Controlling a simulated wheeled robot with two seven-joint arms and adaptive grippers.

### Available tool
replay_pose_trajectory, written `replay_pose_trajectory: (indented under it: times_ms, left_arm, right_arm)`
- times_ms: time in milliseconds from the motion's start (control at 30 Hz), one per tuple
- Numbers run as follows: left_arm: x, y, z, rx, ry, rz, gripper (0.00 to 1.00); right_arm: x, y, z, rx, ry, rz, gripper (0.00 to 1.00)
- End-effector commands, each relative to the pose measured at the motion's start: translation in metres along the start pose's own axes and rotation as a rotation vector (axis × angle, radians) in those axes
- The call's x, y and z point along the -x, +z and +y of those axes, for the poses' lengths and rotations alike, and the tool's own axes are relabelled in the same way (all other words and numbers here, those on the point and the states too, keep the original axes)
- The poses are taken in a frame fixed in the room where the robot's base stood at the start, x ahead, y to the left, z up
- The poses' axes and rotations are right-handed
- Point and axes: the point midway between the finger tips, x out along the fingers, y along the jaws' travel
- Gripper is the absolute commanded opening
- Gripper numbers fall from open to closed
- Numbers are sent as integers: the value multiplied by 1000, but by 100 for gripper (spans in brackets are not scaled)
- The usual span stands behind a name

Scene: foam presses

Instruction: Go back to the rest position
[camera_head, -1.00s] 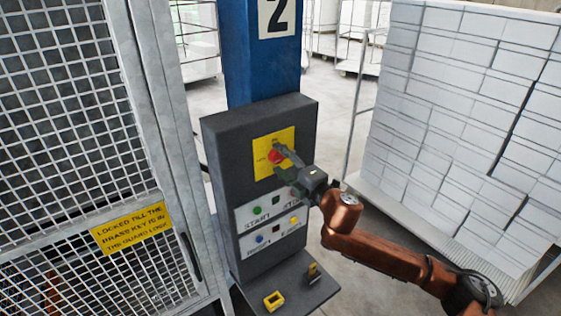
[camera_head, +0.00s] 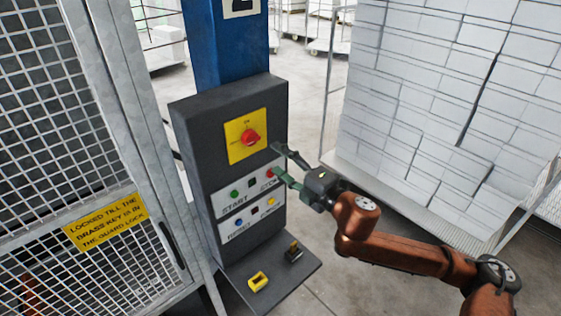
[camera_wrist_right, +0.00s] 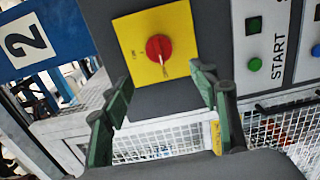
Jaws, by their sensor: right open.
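My right gripper (camera_head: 282,165) is open and empty, in front of the right edge of the dark grey control box (camera_head: 200,130). In the right wrist view its two green fingers (camera_wrist_right: 165,100) stand apart, below a red rotary switch (camera_wrist_right: 158,48) on a yellow plate. In the head view the red switch (camera_head: 250,138) shows uncovered, with the gripper to its right and apart from it. My right arm comes in from the lower right. My left gripper is not in view.
The box carries a green START button (camera_head: 234,194) and other buttons. A shelf below holds a yellow piece (camera_head: 258,282) and a dark padlock-like piece with brass (camera_head: 294,250). A mesh guard door (camera_head: 70,130) stands left. A cart of white blocks (camera_head: 440,110) stands right.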

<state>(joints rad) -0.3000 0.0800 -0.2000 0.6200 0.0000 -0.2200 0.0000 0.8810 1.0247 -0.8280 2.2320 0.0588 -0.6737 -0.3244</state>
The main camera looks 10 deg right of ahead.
Motion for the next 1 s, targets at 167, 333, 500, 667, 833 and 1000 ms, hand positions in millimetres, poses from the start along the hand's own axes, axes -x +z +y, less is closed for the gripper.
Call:
replay_pose_trajectory:
  times_ms: [167,333,500,667,833,1000]
  left_arm:
    - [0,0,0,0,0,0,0]
    - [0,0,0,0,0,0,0]
    - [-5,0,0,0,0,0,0]
    - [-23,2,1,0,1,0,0]
    - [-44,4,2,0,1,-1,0]
    - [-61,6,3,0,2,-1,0]
  right_arm:
    - [0,0,0,0,0,0,55]
    - [0,0,0,0,0,0,55]
    - [-6,13,-18,-33,-11,-20,55]
    - [-25,64,-88,-160,-47,-99,55]
    - [-35,130,-194,-331,-99,-214,55]
    - [-26,182,-307,-486,-155,-330,55]
